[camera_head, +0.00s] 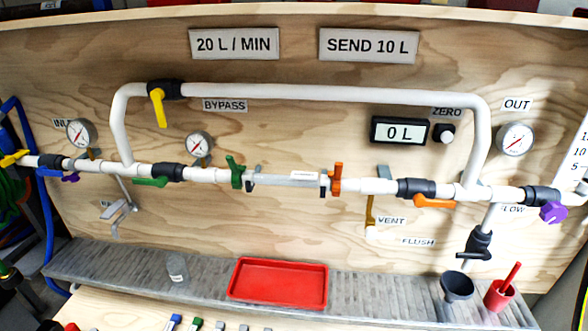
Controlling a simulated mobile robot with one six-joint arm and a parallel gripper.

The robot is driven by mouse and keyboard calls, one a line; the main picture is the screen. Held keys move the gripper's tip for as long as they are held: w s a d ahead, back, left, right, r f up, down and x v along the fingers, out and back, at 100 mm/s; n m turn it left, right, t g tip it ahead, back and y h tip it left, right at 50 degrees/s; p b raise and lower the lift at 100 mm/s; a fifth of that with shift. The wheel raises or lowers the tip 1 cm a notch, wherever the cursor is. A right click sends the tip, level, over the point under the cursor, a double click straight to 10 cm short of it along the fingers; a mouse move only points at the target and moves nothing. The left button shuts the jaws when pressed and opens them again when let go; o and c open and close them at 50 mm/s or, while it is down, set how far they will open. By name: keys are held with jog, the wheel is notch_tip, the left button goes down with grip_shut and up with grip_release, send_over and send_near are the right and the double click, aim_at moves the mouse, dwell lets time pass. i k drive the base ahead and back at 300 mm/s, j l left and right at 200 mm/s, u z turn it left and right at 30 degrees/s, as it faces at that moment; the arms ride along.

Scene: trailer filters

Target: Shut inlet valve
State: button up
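The inlet valve (50,161) is a black body on the white pipe at the far left, near a partly hidden label that starts "INL". A blue handle (48,172) shows just under it and appears to lie along the pipe. A small purple part (70,178) sits close to its right. A yellow piece (12,158) is at the pipe's left end, beside a blue hose. My gripper is not in view.
A gauge (80,133) stands above the pipe right of the inlet valve. Further right are a valve with a green handle (150,182) and the bypass valve with a hanging yellow handle (158,108). A red tray (278,261) rests on the grey shelf below.

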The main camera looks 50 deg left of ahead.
aim_at(42, 171)
jog(key=j+u, duration=0.25)
jog(key=u, duration=0.2)
jog(key=j+u, duration=0.3)
jog(key=u, duration=0.2)
jog(key=j+u, duration=0.3)
jog(key=u, duration=0.15)
jog(key=j+u, duration=0.3)
jog(key=u, duration=0.2)
jog(key=i+j+u, duration=0.15)
jog(key=u, duration=0.3)
jog(key=i+j+u, duration=0.15)
jog(key=u, duration=0.35)
